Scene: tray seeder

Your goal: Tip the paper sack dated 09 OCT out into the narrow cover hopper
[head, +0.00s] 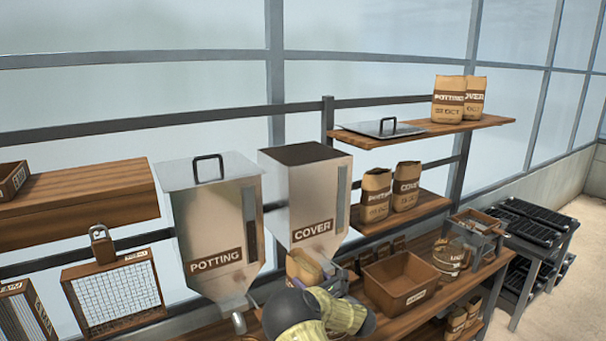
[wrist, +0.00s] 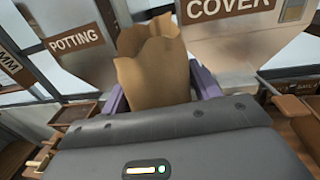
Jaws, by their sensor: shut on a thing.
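My gripper (wrist: 160,92) is shut on an open-topped brown paper sack (wrist: 152,65), its purple fingers on either side. The sack stands roughly upright, and no date shows on its visible side. In the head view the sack (head: 303,265) is low in front of the cover hopper's tapered lower part, partly hidden by my arm. The narrow cover hopper (head: 305,190) is labelled COVER; its top is dark and uncovered. It also shows behind the sack in the wrist view (wrist: 235,40), with the sack below its top.
The wider potting hopper (head: 215,225) stands left with its handled lid on. A loose lid (head: 382,129) lies on the upper shelf (head: 440,133) beside two sacks. Two more sacks stand on the lower shelf (head: 425,208). A wooden box (head: 400,290) and jar (head: 450,255) sit on the bench.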

